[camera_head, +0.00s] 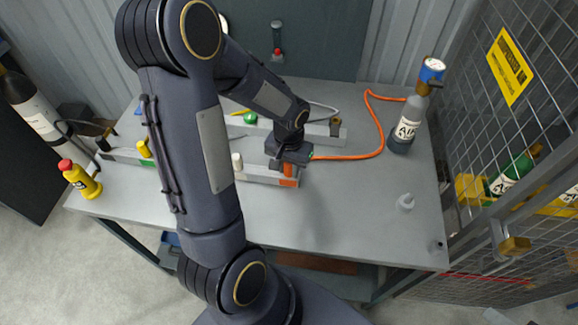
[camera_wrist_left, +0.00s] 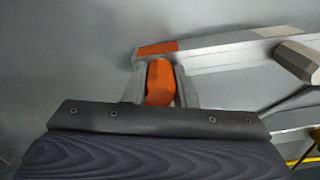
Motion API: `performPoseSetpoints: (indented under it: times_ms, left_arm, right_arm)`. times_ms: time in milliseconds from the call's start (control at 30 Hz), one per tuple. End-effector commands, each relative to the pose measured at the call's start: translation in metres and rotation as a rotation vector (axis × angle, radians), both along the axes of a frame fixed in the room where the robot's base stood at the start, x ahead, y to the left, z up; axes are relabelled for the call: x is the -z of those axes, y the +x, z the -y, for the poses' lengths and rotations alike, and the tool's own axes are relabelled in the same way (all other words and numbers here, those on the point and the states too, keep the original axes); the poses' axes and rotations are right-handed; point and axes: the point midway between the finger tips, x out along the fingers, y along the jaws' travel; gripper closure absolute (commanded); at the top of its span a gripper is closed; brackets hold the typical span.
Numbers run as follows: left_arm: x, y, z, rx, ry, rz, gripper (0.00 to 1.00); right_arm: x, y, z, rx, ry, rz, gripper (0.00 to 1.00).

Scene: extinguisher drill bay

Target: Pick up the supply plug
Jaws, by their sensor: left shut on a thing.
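An orange faceted plug (camera_wrist_left: 160,82), which I take to be the supply plug, stands between the two fingers of my left gripper (camera_wrist_left: 160,88) in the left wrist view. The gripper is shut on it. In the head view my left gripper (camera_head: 287,166) points down at the right end of a grey rail (camera_head: 265,178) with an orange end patch. The gripper hides most of the plug there. Whether the plug is seated or lifted clear of the rail cannot be told. My right gripper is not in view.
An orange hose (camera_head: 382,130) runs from near my gripper toward the AIR bottle (camera_head: 404,130). A white cap (camera_head: 237,161), green knob (camera_head: 250,118) and yellow cap (camera_head: 143,148) are nearby. The front table surface is mostly clear.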

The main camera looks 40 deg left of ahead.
Motion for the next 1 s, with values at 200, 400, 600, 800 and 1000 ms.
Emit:
performPoseSetpoints:
  times_ms: [200,400,600,800,1000]
  left_arm:
    - [-0.008,0.001,0.0,0.0,0.001,0.003,0.99]
    - [-0.035,0.001,0.0,0.0,0.001,0.007,0.99]
    - [-0.066,-0.013,0.025,0.005,0.0,0.009,0.99]
    - [-0.096,-0.032,0.055,0.008,-0.002,0.006,0.99]
    - [-0.113,-0.051,0.087,0.006,0.0,0.004,0.99]
  right_arm:
    - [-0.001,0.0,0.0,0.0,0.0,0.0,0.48]
    - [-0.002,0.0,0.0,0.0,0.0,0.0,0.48]
    - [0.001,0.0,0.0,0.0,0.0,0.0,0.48]
    - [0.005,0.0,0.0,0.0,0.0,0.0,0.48]
    - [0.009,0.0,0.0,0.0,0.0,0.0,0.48]
